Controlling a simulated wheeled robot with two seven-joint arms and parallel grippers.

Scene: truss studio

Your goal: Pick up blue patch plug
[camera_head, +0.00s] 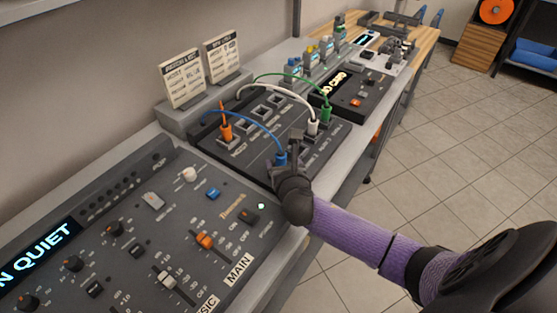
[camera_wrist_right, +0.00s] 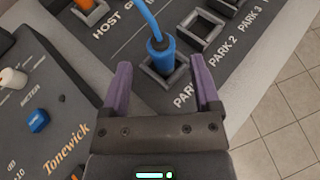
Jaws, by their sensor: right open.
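The blue patch plug (camera_head: 281,159) stands upright in a socket at the near edge of the dark patch panel (camera_head: 262,125), with a blue cable rising from its top. In the right wrist view the blue plug (camera_wrist_right: 160,52) sits in a framed socket beside the PARK 1 end of the row. My right gripper (camera_head: 292,157) is at the plug; in the wrist view its two purple fingers (camera_wrist_right: 160,68) are spread on either side of it, with gaps visible. The jaws are open and hold nothing. My left gripper is not in view.
An orange plug (camera_head: 225,131), a white plug (camera_head: 313,126) and a green plug (camera_head: 326,112) stand in the panel, with cables arching over it. A mixing console (camera_head: 130,240) lies at the near left. Two cards (camera_head: 183,80) stand behind. Tiled floor is clear at right.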

